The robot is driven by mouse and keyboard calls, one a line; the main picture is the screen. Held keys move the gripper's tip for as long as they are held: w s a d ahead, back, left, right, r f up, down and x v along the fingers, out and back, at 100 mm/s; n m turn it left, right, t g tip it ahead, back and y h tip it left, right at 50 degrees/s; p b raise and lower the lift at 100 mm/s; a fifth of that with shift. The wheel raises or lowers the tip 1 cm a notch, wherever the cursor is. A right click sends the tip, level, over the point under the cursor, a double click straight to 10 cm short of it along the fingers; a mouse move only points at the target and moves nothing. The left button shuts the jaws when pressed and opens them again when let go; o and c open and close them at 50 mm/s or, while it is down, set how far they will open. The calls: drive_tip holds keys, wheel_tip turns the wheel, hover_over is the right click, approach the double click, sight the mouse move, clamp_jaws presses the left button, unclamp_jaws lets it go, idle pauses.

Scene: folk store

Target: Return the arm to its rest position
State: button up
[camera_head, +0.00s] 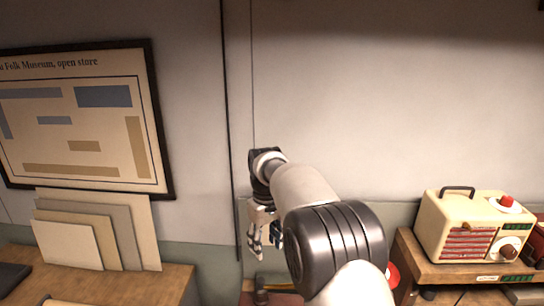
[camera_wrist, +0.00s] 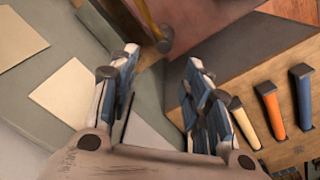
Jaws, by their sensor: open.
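My arm reaches away from my body in the head view, with my gripper (camera_head: 263,240) hanging at its end, fingers pointing down. In the wrist view my gripper (camera_wrist: 160,75) has its two fingers spread apart with nothing between them.
A cream radio (camera_head: 462,228) stands on a wooden shelf (camera_head: 415,268) at the right. Several coloured handles, one orange (camera_wrist: 270,108), sit in a wooden rack. Boards (camera_head: 65,243) lean on the left cabinet (camera_head: 172,285) below a framed plan (camera_head: 85,120). The upper wall is clear.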

drive_tip(key=s+d+r+m+t+b, duration=0.1)
drive_tip(key=s+d+r+m+b, duration=0.2)
drive_tip(key=s+d, duration=0.45)
drive_tip(key=s+d+r+m+t+b, duration=0.1)
drive_tip(key=s+d+r+b, duration=0.3)
drive_tip(key=s, duration=0.7)
drive_tip(key=s+d+f+m+t+b, duration=0.1)
drive_tip(key=s+d+f+b, duration=0.1)
drive_tip(key=s+f, duration=0.4)
drive_tip(key=s+d+f+m+t+b, duration=0.1)
drive_tip(key=s+f, duration=0.5)
drive_tip(key=s, duration=0.8)
drive_tip(key=d+m+b, duration=0.1)
drive_tip(key=d+b, duration=0.1)
drive_tip(key=b, duration=0.1)
